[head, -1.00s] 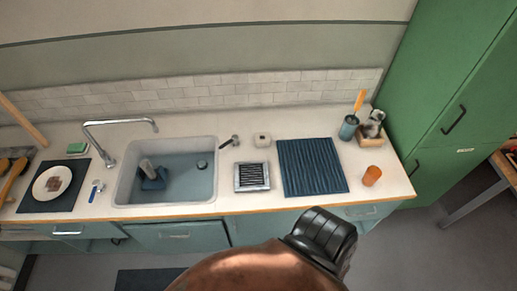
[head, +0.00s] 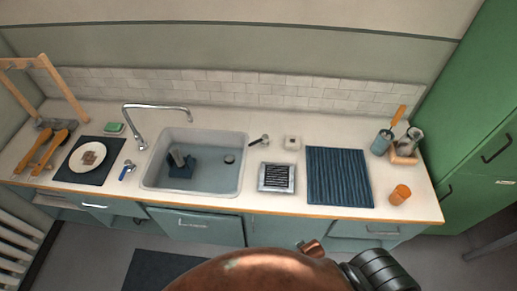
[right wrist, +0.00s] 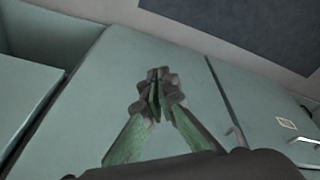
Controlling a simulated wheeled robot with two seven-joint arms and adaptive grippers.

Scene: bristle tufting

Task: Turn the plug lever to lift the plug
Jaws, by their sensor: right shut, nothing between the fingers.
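The sink (head: 243,165) is set in the counter and looks filled with bluish water. A small dark round plug (head: 230,159) shows toward its right side. A small lever with a dark handle and metal end (head: 260,141) stands on the counter just right of the sink; I take it for the plug lever. A blue-handled piece (head: 127,170) is left of the sink. My right gripper (right wrist: 157,92) is shut and empty, in front of pale green cabinet fronts in the right wrist view, away from the lever. My left gripper is not in view.
A chrome faucet (head: 157,107) arches over the sink. Right of it are a metal-framed grate (head: 262,188), a dark ribbed mat (head: 338,178) and an orange cup (head: 400,194). A plate (head: 72,160) sits at left. My copper-coloured arm fills the bottom middle.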

